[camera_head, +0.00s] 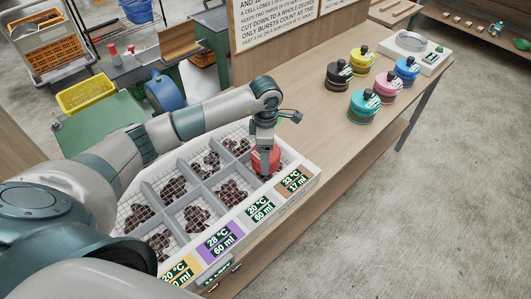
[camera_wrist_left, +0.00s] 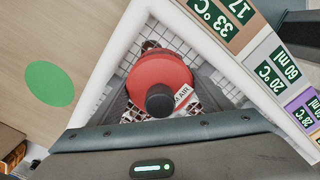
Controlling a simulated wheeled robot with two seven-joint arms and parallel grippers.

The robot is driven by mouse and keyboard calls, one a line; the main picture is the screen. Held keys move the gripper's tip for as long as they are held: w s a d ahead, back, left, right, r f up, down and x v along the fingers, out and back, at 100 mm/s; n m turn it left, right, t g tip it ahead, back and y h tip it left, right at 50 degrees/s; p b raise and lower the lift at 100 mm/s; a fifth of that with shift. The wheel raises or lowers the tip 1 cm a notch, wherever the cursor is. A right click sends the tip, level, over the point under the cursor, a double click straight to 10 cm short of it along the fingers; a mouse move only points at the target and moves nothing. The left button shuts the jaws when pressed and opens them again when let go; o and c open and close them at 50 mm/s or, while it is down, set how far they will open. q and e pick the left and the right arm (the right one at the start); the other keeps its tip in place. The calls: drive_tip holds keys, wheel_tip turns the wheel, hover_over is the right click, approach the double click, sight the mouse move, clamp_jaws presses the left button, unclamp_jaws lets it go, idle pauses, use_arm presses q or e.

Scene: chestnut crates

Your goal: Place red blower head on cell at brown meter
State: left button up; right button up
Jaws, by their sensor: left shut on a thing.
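The red blower head (camera_head: 260,161) is in the crate's far right cell, behind the brown meter (camera_head: 294,181), which reads 33 °C and 17 ml. My left gripper (camera_head: 264,150) reaches down from above and is shut on the red head. In the left wrist view the red head (camera_wrist_left: 158,70), with its black knob and white label, lies within the cell walls over white mesh. The brown meter (camera_wrist_left: 222,20) is beside that cell. I cannot tell whether the head rests on the mesh. My right gripper is not in view.
The white crate (camera_head: 312,171) has several meshed cells of chestnuts, with purple (camera_head: 221,240) and other coloured meters along its front. A green disc (camera_wrist_left: 49,83) lies beside the crate.

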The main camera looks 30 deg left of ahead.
use_arm(q)
drive_tip(key=shift+f, duration=0.1)
drive_tip(key=o, duration=1.5)
drive_tip(key=shift+r, duration=0.25)
drive_tip(key=shift+r, duration=0.35)
wheel_tip(320, 180, up, 10)
drive_tip(key=b, duration=0.4)
drive_tip(key=shift+r, duration=0.6)
